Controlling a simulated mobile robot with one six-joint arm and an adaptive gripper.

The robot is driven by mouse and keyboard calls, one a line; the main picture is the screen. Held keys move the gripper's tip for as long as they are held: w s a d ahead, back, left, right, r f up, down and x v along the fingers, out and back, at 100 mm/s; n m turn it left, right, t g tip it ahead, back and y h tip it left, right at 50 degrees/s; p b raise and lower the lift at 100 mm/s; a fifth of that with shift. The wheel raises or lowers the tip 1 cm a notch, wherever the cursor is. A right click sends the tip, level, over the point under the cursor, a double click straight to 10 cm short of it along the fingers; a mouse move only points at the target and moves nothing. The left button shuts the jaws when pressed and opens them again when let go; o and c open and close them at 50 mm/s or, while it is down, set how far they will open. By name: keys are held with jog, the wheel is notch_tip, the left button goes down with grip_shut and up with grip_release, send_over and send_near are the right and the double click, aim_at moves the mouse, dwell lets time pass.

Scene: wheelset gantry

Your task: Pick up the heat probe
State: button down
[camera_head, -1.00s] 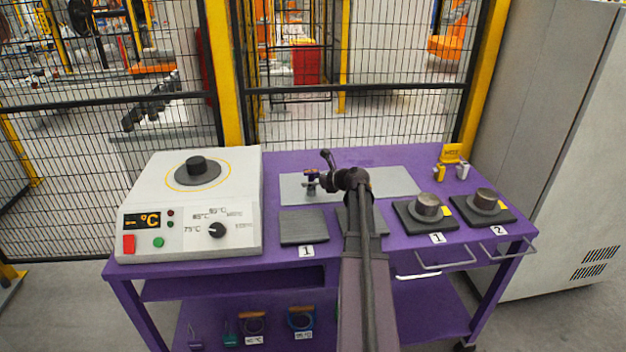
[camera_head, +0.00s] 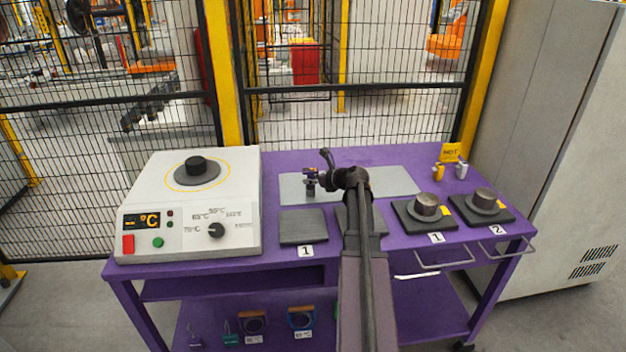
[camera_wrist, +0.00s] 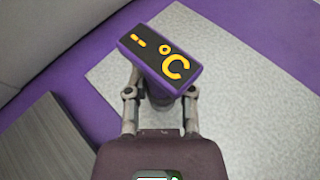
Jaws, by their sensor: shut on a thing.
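The heat probe (camera_wrist: 160,58) has a purple head with a dark display reading "-- °C" in orange. In the wrist view it sits between the two fingers of my gripper (camera_wrist: 160,98), which is shut on it below the display. In the head view the probe (camera_head: 310,173) shows small and dark at the left part of the grey mat (camera_head: 400,182), with my gripper (camera_head: 318,180) at it. The probe looks upright there. Its lower end is hidden in the wrist view, so I cannot tell whether it touches its stand.
A white heater unit (camera_head: 240,215) with a dial stands at the left. A dark plate (camera_head: 303,227) marked 1 lies in front of the mat. Two dark pads with metal cylinders (camera_head: 427,204) are at the right, near a yellow sign (camera_head: 451,152). A mesh fence stands behind.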

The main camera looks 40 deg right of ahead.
aim_at(312, 170)
jog(key=shift+r+p, duration=1.45)
jog(key=shift+r, duration=0.15)
jog(key=shift+s+d+r, duration=0.1)
jog(key=shift+s+r, duration=0.1)
jog(key=shift+s, duration=0.05)
jog(key=s+d, duration=0.4)
jog(key=s, duration=0.2)
jog(key=s+d+r+p, duration=0.1)
jog(key=s+d, duration=0.3)
jog(key=s, duration=0.3)
jog(key=shift+s, duration=0.15)
jog(key=shift+s, duration=0.1)
